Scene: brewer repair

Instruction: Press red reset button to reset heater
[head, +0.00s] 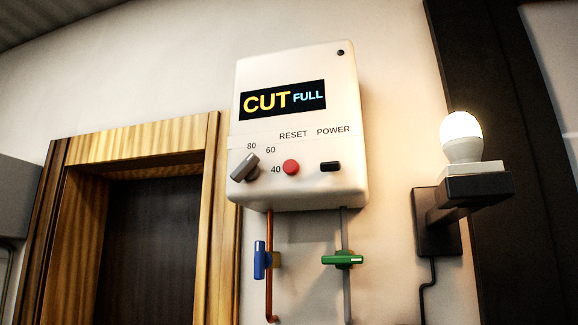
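The white heater (298,120) hangs on the wall in the middle of the head view. The round red reset button (291,167) sits on the lower front, below the word "RESET". A grey dial (244,168) is to its left, with the marks 80, 60 and 40 around it. A black power switch (330,167) is to its right, below "POWER". Neither of my grippers shows in the head view, and nothing covers the button.
Below the heater, a copper pipe (269,225) has a blue valve handle (260,260) and a grey pipe (344,228) has a green one (343,260). A lit bulb (462,137) stands on a black wall bracket (478,190) at right. A wooden door frame (140,132) is at left.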

